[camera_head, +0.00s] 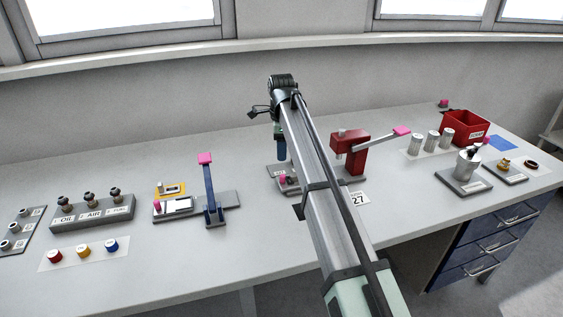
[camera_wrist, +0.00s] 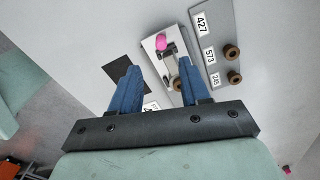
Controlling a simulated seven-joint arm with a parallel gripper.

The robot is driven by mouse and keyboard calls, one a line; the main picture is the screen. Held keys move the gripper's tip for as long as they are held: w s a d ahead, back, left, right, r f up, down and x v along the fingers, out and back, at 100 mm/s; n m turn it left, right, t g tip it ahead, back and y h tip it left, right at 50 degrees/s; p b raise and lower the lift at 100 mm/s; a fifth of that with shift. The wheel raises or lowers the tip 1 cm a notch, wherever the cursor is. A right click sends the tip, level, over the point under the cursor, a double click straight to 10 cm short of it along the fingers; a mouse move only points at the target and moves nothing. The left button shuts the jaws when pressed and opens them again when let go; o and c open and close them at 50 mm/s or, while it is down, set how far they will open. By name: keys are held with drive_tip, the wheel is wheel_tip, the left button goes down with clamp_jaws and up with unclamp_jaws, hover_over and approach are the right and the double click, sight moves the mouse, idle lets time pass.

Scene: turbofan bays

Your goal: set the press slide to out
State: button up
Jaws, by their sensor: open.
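A small grey slide unit with a pink knob (camera_wrist: 161,42) lies below my gripper in the wrist view; I take it for the press slide. It has a light plate, rails and a brownish round part near my right finger. In the head view a pink knob (camera_head: 283,180) shows beside my arm, and the arm hides much of its unit. My gripper (camera_wrist: 158,72) is open, its blue fingers apart over the near end of the unit, with the pink knob beyond the tips. In the head view one blue finger shows (camera_head: 281,147). I cannot tell whether they touch anything.
A red press (camera_head: 349,153) with a pink-ended lever stands right of my arm. A blue upright lever (camera_head: 209,190) stands left. A grey plate (camera_wrist: 224,35) with labels and brown knobs lies beside the unit in the wrist view. A red bin (camera_head: 465,127) is far right.

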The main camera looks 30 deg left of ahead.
drive_tip(key=shift+r, duration=1.95)
